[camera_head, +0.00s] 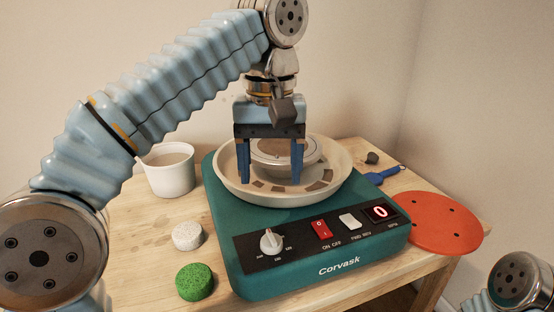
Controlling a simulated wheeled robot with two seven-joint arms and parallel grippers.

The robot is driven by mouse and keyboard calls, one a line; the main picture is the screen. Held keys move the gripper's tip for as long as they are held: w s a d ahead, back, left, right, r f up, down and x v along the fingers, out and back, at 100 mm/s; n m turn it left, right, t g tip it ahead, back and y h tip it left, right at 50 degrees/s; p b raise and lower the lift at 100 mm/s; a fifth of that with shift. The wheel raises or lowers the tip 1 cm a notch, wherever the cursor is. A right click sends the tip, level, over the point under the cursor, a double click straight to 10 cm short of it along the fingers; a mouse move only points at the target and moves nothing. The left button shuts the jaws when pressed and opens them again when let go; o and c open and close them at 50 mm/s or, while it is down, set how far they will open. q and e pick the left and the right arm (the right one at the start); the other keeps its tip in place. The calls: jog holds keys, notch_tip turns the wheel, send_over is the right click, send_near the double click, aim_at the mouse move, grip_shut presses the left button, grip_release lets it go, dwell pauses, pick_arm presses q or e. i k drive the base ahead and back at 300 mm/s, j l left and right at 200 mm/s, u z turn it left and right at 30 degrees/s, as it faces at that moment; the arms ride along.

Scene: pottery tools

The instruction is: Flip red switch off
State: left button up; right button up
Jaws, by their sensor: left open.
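The red switch (321,229) is on the black front panel of a teal pottery wheel (229,225), above the "ON OFF" label. It stands between a grey knob (270,241) and a white switch (349,220). My left gripper (270,180) points down over the wheel's cream basin (336,189), behind the panel. Its two blue fingers are apart, in front of the round wheel head, with nothing seen between them. My right gripper is out of view; only part of that arm shows at the lower right.
A white cup (168,175) stands left of the wheel. A white round sponge (187,236) and a green one (195,281) lie on the wooden table (150,240). A red disc (432,222) and a blue-handled tool (383,174) lie at the right.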

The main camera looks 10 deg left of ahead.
aim_at(323, 232)
jog(key=k, duration=1)
